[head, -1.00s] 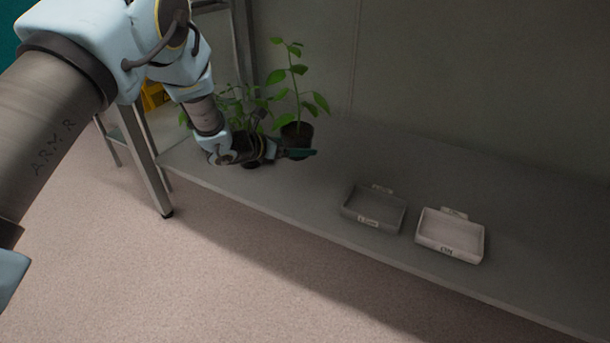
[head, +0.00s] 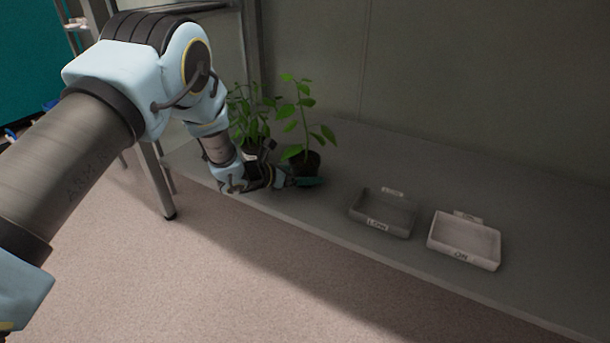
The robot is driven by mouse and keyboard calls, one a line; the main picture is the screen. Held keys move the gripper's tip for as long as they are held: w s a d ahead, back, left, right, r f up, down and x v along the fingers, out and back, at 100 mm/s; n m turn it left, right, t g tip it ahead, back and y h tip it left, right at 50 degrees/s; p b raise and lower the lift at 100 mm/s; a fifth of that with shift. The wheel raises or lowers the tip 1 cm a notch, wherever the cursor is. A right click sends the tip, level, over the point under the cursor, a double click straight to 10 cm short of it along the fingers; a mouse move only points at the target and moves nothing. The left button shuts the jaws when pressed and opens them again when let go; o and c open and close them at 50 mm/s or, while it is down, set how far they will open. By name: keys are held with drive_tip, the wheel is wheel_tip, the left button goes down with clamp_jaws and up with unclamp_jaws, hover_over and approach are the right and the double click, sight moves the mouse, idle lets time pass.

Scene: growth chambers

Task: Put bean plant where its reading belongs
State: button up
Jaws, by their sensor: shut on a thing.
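A leafy green plant in a dark pot (head: 310,161) is at my gripper (head: 308,182), on the left part of the grey shelf. My gripper is shut on this pot, low at its near side. I cannot tell whether the pot's base touches the shelf. A second leafy plant (head: 247,118) stands to its left, its lower part hidden behind my wrist. A dark grey tray (head: 382,229) with a front label that seems to read LOW lies right of the plants. A pale tray (head: 463,257) lies right of it; its short label is hard to read. Both trays look empty. No reading shows on the plants.
The grey shelf (head: 340,217) is clear between the held pot and the dark tray, and right of the pale tray. A wall (head: 450,90) rises behind it. A metal leg (head: 158,180) stands at the shelf's left end.

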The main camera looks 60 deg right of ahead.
drive_tip(key=o, duration=1.5)
drive_tip(key=shift+r+p, duration=0.25)
drive_tip(key=shift+p, duration=0.1)
drive_tip(key=p+v, duration=0.4)
drive_tip(key=v, duration=0.8)
